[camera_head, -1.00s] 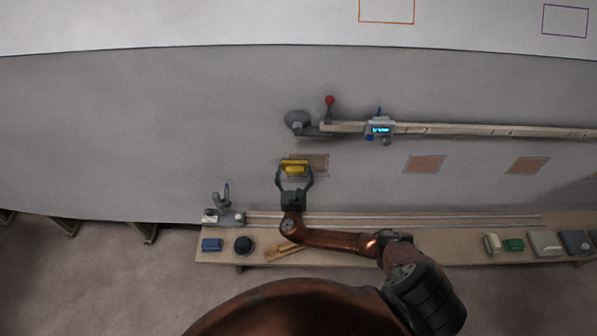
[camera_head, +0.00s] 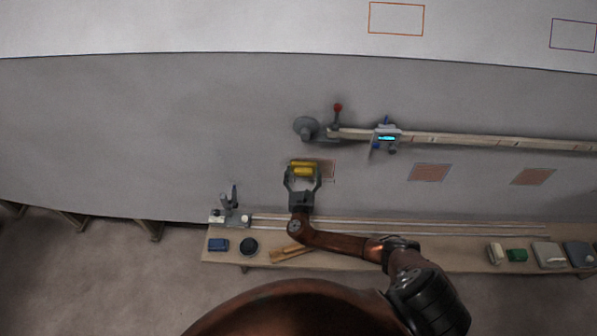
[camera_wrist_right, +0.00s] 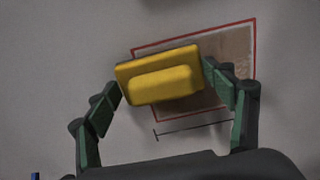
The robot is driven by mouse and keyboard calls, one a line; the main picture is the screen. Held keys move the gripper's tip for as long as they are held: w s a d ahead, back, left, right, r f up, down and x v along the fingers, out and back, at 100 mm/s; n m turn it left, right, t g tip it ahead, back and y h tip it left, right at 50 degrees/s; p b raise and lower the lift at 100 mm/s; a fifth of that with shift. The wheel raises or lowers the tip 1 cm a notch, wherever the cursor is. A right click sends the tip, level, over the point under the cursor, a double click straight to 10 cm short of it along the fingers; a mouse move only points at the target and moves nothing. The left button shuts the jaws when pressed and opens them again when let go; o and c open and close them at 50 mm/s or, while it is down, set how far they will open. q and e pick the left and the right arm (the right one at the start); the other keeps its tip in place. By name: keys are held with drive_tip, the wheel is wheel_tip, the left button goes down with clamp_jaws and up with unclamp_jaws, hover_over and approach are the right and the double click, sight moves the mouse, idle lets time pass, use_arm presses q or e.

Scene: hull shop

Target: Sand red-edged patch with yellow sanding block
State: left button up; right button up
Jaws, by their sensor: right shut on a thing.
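The yellow sanding block (camera_head: 303,167) is in my right gripper (camera_head: 303,178), whose fingers are shut on its two ends. In the right wrist view the block (camera_wrist_right: 161,75) sits between the green-padded fingers (camera_wrist_right: 166,92), slightly tilted. Behind it is the red-edged patch (camera_wrist_right: 232,48), a brown area with a red outline on the grey hull. The block covers the patch's left and middle part; its right side shows. In the head view only a strip of the patch (camera_head: 328,168) shows right of the block. I cannot tell whether the block touches the surface. My left gripper is not in view.
Two more brown patches (camera_head: 430,172) (camera_head: 533,177) lie to the right on the hull. A rail with a blue-lit gauge (camera_head: 387,138) and a red-knobbed clamp (camera_head: 337,108) runs above. A bench (camera_head: 350,256) below holds a blue block (camera_head: 218,245), a dark round thing (camera_head: 249,246) and other items.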

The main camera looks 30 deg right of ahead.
sight(313, 169)
drive_tip(key=shift+s+d+f, duration=0.1)
drive_tip(key=shift+s+d, duration=0.4)
drive_tip(key=shift+d, duration=0.35)
drive_tip(key=shift+s+d, duration=0.45)
drive_tip(key=shift+d, duration=0.35)
drive_tip(key=shift+s+d+p, duration=0.25)
drive_tip(key=shift+s+d, duration=0.25)
drive_tip(key=shift+d, duration=0.3)
drive_tip(key=shift+s+d+p, duration=0.25)
drive_tip(key=shift+s+d, duration=0.3)
drive_tip(key=shift+d, duration=0.25)
drive_tip(key=shift+s+d+p, duration=0.25)
drive_tip(key=shift+s+d, duration=0.25)
drive_tip(key=shift+d, duration=0.3)
drive_tip(key=shift+s+d, duration=0.35)
drive_tip(key=shift+d, duration=0.3)
drive_tip(key=shift+s+d, duration=0.35)
drive_tip(key=shift+d, duration=0.3)
drive_tip(key=o, duration=0.6)
drive_tip(key=shift+a, duration=0.1)
drive_tip(key=c, duration=0.7)
drive_tip(key=shift+s, duration=0.1)
drive_tip(key=shift+s+a+p, duration=0.3)
drive_tip(key=shift+s+p, duration=0.1)
drive_tip(key=shift+p, duration=0.05)
